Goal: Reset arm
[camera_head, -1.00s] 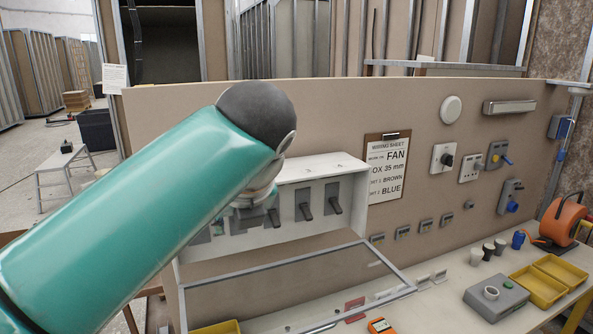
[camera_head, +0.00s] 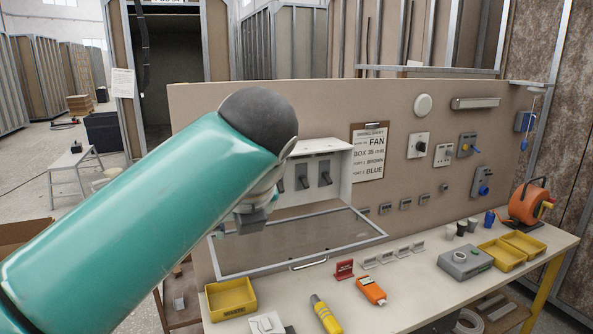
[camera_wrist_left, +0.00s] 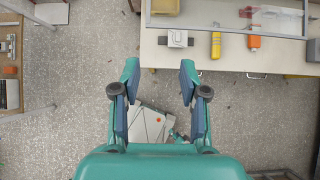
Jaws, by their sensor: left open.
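My left arm, teal with a dark rounded joint, crosses the head view from the lower left. My right arm and gripper are not in view.
The workbench (camera_head: 420,268) holds a yellow tray (camera_head: 230,298), an orange meter (camera_head: 371,290), a yellow tool (camera_head: 326,314) and a grey box (camera_head: 466,262). A framed glass lid (camera_head: 300,246) of the white switch box (camera_head: 345,165) hangs open over it.

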